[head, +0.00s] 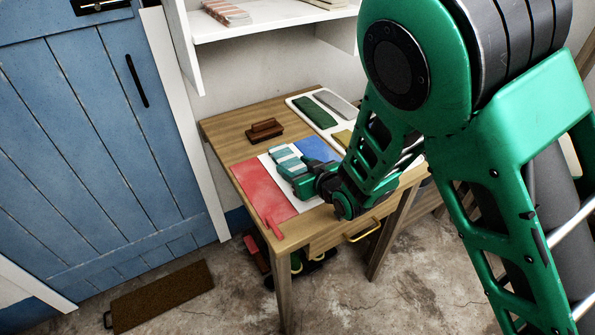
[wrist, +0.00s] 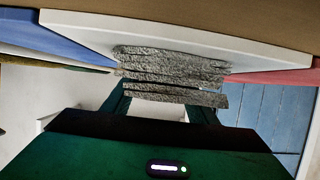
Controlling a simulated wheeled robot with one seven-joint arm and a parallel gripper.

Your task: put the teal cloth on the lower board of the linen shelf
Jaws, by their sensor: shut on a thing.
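The teal cloth (head: 288,157), folded and striped with pale bands, is at the white middle part of a red, white and blue mat on the wooden table. My gripper (head: 293,177) is shut on its near end. In the wrist view the cloth (wrist: 170,72) shows as grey, shaded layers between my fingers, in front of the white panel. I cannot tell whether it still touches the mat. The white linen shelf (head: 262,26) is on the wall above the table's back; its lowest visible board holds a pink striped cloth (head: 226,12). The shelf's upper part is out of view.
A brown wooden brush (head: 264,130) lies behind the mat's left side. A white tray (head: 293,101) with green, grey and mustard cloths is at the back right, partly hidden by my arm. A blue door (head: 95,140) is left; a brown doormat (head: 160,296) lies on the floor.

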